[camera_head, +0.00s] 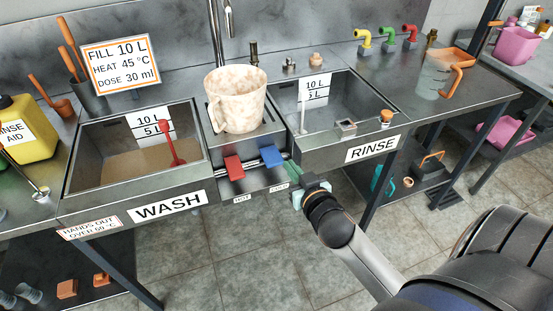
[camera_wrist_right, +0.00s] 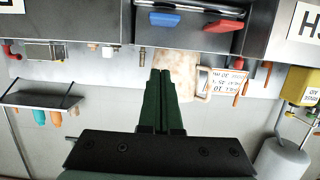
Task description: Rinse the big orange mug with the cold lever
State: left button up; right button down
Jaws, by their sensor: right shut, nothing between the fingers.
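A large cream mug with orange-brown blotches (camera_head: 237,98) stands upright on the ledge between the two sinks, under the tap (camera_head: 222,30). It also shows behind the fingers in the right wrist view (camera_wrist_right: 178,70). The blue lever (camera_head: 271,156) is on the front panel below it, right of the red lever (camera_head: 234,167); the blue one shows in the right wrist view (camera_wrist_right: 165,20). My right gripper (camera_head: 298,198) is shut and empty, in front of and below the blue lever, apart from it. Its green fingers show closed together in the right wrist view (camera_wrist_right: 161,100). My left gripper is out of view.
The wash sink (camera_head: 135,190) is left, holding brownish liquid and a red-handled tool. The rinse sink (camera_head: 345,140) is right. A clear jug with an orange handle (camera_head: 432,78) stands on the right counter. A yellow container (camera_head: 28,128) stands far left.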

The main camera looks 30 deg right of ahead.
send_over(272, 156)
jog(key=s, duration=0.4)
notch_tip(272, 156, down, 2)
jog(key=f, duration=0.1)
jog(key=f+b, duration=0.1)
jog(key=f, duration=0.1)
jog(key=shift+w+a+f, duration=0.15)
jog(key=shift+a, duration=0.25)
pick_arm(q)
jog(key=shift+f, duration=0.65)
pick_arm(e)
jog(key=shift+f, duration=0.65)
